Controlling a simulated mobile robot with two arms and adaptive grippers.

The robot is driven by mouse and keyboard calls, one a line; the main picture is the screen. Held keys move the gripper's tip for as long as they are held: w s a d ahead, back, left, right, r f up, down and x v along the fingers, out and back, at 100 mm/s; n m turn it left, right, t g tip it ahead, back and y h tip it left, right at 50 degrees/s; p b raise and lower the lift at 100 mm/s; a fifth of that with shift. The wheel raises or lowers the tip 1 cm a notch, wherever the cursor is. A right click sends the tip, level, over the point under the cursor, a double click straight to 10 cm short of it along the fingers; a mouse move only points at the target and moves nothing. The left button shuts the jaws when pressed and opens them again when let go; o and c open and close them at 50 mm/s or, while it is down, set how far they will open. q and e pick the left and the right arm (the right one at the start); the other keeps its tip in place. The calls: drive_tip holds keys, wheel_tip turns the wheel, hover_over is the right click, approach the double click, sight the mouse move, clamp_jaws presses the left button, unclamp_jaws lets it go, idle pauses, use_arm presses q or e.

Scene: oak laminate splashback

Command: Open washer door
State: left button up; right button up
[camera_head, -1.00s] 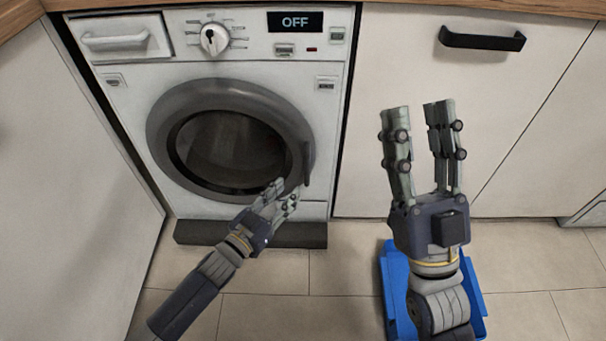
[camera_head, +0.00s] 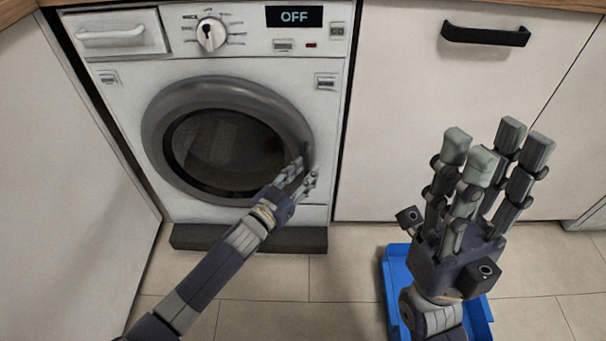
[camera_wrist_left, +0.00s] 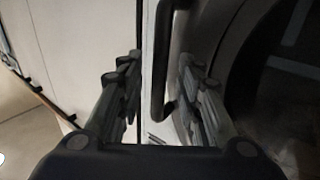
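The washer (camera_head: 250,65) is white, and its display reads OFF. Its round grey-rimmed door (camera_head: 165,120) looks shut. The dark door handle (camera_head: 307,152) is at the door's right edge, partly hidden by my left gripper in the head view. My left gripper (camera_head: 307,171) is at the handle's lower part, fingers pointing up and right. In the left wrist view, the dark handle bar (camera_wrist_left: 161,60) lies between the two spread fingers (camera_wrist_left: 157,85), with gaps showing on both sides. My right gripper (camera_head: 496,150) is raised, open and empty, right of the washer.
A blue tray or crate (camera_head: 478,322) is on the tiled floor behind my right gripper. A white cabinet front (camera_head: 390,100) with a black handle (camera_head: 485,35) stands right of the washer. A white panel (camera_head: 70,180) bounds the left side.

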use_arm(q)
clamp_jaws()
drive_tip(key=shift+s, duration=0.1)
